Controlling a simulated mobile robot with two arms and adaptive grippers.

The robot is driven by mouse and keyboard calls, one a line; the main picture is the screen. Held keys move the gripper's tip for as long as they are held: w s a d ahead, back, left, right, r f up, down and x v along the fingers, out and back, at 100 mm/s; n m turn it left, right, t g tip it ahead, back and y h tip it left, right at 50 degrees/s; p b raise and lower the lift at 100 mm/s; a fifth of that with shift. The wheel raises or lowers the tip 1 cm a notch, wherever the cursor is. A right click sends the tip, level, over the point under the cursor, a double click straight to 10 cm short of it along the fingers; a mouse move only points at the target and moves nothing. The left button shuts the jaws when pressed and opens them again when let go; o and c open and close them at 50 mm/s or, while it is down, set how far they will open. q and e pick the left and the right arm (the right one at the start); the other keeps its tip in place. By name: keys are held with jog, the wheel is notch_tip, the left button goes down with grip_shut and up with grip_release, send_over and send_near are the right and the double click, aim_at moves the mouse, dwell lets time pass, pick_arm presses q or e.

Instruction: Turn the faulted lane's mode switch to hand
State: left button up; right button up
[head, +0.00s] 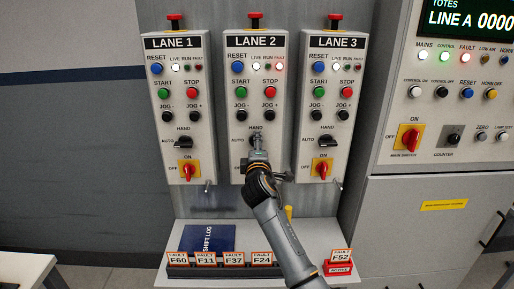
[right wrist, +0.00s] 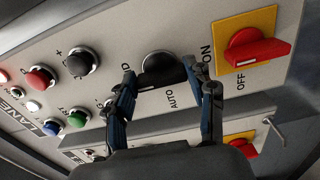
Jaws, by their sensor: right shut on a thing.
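The LANE 2 panel (head: 257,105) has its red fault lamp (head: 279,66) lit; the fault lamps on LANE 1 and LANE 3 look dark. My right gripper (head: 257,148) is at the LANE 2 mode switch (head: 256,137), below its HAND label and beside AUTO. In the right wrist view, its two fingers (right wrist: 163,88) are closed around the black switch knob (right wrist: 158,66). My left gripper is not in view.
LANE 1 (head: 180,105) and LANE 3 (head: 331,105) panels flank LANE 2. The red-and-yellow ON/OFF switch (right wrist: 245,50) is close to the right fingers. Below are a shelf with fault tags (head: 220,259) and a blue shift log (head: 207,238). A larger control cabinet (head: 440,150) stands right.

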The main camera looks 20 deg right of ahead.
jog(key=shift+f, duration=0.1)
jog(key=o, duration=1.2)
jog(key=shift+c, duration=0.2)
jog(key=shift+s, duration=0.1)
jog(key=v, duration=1.2)
